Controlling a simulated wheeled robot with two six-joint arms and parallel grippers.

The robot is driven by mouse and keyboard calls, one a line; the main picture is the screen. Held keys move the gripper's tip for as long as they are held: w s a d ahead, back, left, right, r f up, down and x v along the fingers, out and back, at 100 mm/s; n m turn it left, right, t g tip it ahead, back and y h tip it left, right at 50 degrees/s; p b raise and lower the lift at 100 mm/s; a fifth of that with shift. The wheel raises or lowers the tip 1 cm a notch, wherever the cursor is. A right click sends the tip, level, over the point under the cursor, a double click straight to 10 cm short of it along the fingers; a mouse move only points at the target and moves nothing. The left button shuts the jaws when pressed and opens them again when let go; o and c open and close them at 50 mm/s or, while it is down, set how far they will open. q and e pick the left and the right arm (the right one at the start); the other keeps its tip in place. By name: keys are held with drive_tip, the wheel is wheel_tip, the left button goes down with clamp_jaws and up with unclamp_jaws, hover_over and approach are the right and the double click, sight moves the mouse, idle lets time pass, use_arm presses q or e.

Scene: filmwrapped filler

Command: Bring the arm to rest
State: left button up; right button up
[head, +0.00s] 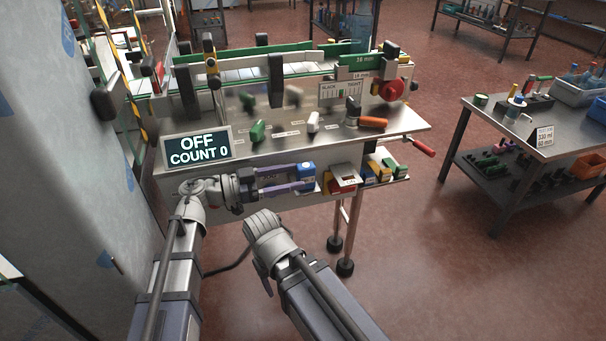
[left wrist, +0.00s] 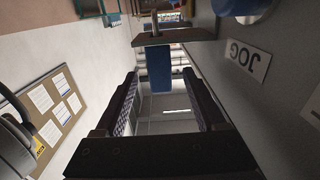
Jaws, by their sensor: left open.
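My left gripper (head: 298,180) is at the front of the machine, just below its steel worktop (head: 270,146). Its two purple-grey fingers point right and are spread apart. In the left wrist view the left gripper (left wrist: 160,82) also shows open, with a clear gap between its dark fingers. A blue box (head: 306,171) is close by its fingertips; I cannot tell whether they touch. A blue block (left wrist: 158,68) shows beyond the fingers in the left wrist view. My right arm reaches in from the bottom, its grey wrist below the machine; its gripper does not show.
A lit sign (head: 197,148) reads "OFF COUNT 0". A red-handled lever (head: 418,146) juts out right. A side table (head: 545,143) stands further right, with open floor (head: 430,260) before it.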

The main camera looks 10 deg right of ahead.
use_arm(q)
drive_tip(key=shift+a, duration=0.35)
